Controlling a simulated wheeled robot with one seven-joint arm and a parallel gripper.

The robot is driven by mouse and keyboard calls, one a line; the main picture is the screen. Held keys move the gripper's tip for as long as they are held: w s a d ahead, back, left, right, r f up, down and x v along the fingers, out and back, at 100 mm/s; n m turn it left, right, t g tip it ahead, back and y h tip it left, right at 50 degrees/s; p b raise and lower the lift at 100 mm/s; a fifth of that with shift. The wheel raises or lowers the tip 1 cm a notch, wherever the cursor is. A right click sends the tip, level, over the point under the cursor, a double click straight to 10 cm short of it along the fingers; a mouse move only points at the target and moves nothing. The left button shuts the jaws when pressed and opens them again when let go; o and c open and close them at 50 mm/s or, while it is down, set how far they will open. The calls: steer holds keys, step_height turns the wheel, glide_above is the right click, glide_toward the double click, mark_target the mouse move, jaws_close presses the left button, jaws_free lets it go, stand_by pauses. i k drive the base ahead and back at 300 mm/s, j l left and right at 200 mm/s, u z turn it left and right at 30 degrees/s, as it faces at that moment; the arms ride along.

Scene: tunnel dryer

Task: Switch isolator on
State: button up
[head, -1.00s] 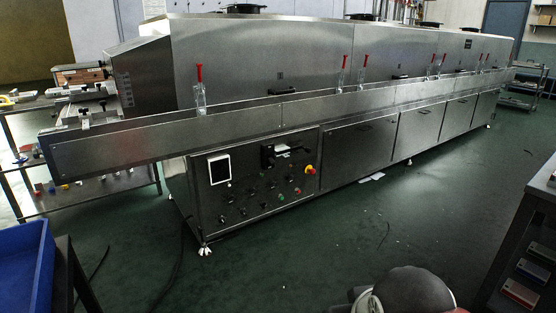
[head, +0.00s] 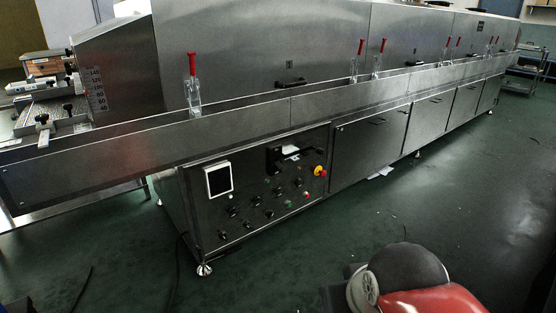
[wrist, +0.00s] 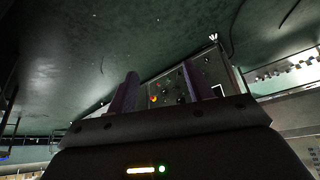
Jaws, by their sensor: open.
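The control panel (head: 255,225) is on the near end of a long steel tunnel dryer. It carries a red and yellow knob (head: 319,171) at its upper right, a black handle-like fitting (head: 274,158) with a pale plate, and several small dark knobs. Which fitting is the isolator, and its position, I cannot tell. In the wrist view, which looks upside down, my gripper (wrist: 158,84) is open and empty, with two purplish fingers apart. The panel shows small beyond the fingers, with the red and yellow knob (wrist: 153,98) between them. The gripper is well short of the panel.
A white-framed screen (head: 218,179) is at the panel's upper left. Green floor (head: 290,265) in front is clear. A dark cable lies near the dryer foot (head: 204,270).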

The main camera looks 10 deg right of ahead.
mark_target(277, 164)
steer(key=i+j, duration=0.15)
steer(key=i, duration=0.3)
steer(key=i+j+z, duration=0.15)
steer(key=i, duration=0.3)
steer(key=i+j, duration=0.15)
steer(key=i, duration=0.25)
